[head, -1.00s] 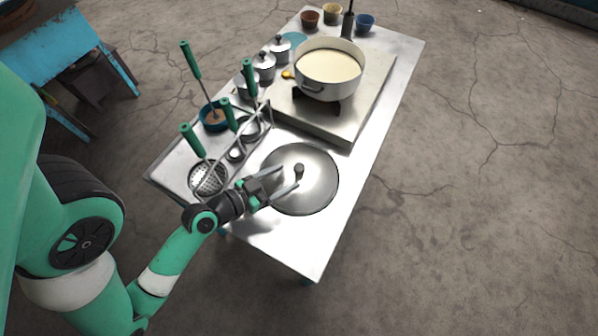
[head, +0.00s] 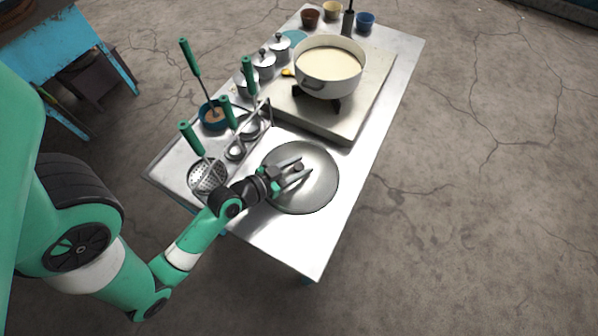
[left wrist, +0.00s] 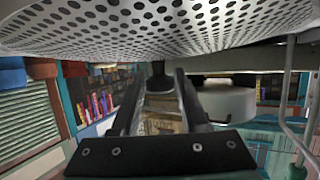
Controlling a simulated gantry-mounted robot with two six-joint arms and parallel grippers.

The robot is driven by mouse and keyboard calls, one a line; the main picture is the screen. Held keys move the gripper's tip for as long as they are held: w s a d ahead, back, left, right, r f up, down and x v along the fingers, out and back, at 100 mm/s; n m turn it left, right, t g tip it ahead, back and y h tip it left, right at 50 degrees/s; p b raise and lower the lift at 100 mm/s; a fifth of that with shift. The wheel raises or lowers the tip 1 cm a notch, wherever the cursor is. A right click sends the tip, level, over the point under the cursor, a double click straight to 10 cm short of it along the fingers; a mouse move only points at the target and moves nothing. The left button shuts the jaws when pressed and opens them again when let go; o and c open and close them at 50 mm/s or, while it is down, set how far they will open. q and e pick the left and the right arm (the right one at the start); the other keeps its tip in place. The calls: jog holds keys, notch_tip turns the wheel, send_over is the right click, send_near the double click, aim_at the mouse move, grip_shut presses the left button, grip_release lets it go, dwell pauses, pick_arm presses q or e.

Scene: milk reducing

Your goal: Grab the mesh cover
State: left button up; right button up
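The mesh cover (head: 322,192) is a round grey lid lying on the near part of the metal table, with a small dark knob (head: 298,167) at its middle. My left gripper (head: 305,166) is over the cover, with its two fingers on either side of the knob. In the left wrist view, the perforated cover (left wrist: 150,30) fills the top, and its dark knob (left wrist: 158,76) shows between the fingertips. The left gripper (left wrist: 158,82) is open, with gaps beside the knob. My right gripper is not in view.
A white pot (head: 330,85) of milk stands on the stove block (head: 355,112) behind the cover. A skimmer (head: 207,176) and green-handled ladles sit on a rack to the left. Several lidded canisters (head: 264,62) stand farther back. The table's near end (head: 290,240) is clear.

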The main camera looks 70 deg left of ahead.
pick_arm(q)
grip_shut()
jog(key=shift+r, duration=0.15)
